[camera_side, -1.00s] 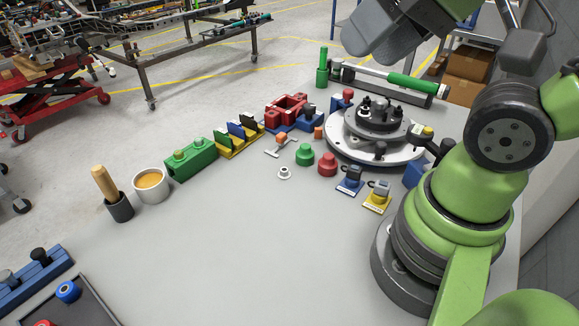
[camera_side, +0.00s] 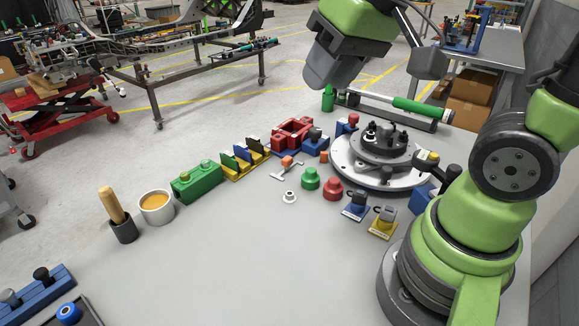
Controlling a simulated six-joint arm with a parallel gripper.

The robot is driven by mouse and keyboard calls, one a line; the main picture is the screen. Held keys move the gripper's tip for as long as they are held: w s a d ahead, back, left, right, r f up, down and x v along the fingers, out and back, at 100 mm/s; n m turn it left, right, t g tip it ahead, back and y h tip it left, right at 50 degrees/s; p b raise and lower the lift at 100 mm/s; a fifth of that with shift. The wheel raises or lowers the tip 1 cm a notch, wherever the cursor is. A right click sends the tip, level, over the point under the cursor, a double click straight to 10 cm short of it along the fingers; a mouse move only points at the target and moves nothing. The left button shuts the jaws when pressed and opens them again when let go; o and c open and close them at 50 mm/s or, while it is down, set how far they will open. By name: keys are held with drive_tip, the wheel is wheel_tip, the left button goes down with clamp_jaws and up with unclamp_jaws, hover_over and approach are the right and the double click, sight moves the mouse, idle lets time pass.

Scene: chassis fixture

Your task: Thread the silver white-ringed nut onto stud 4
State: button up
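The small silver nut with a white ring (camera_side: 289,197) lies flat on the grey table, in front of the green and red knobs. The round fixture has a pale base disc (camera_side: 347,168) and a darker raised hub with several dark upright studs (camera_side: 371,132). I cannot read any stud number, so I cannot tell which is stud 4. The grey end of my arm, with my gripper (camera_side: 331,68), hangs at the top of the view, above and behind the fixture and well away from the nut. Its fingers are not clear, and I see nothing held.
A green knob (camera_side: 310,179) and a red knob (camera_side: 332,189) stand between nut and fixture. Blue (camera_side: 355,206) and yellow (camera_side: 383,223) holders stand at right. A green block (camera_side: 197,183), a cup (camera_side: 156,208) and a wooden-handled tool (camera_side: 111,206) stand left.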

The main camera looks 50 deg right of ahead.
drive_tip(key=w+d+f+n+g, duration=0.2)
drive_tip(key=w+d+f+g, duration=0.1)
drive_tip(key=w+f, duration=0.6)
drive_tip(key=n+g+h, duration=0.1)
drive_tip(key=g, duration=0.1)
hover_over(290, 193)
wheel_tip(290, 193, down, 12)
drive_tip(key=shift+f, duration=4.2)
clamp_jaws()
drive_tip(key=shift+r, duration=1.3)
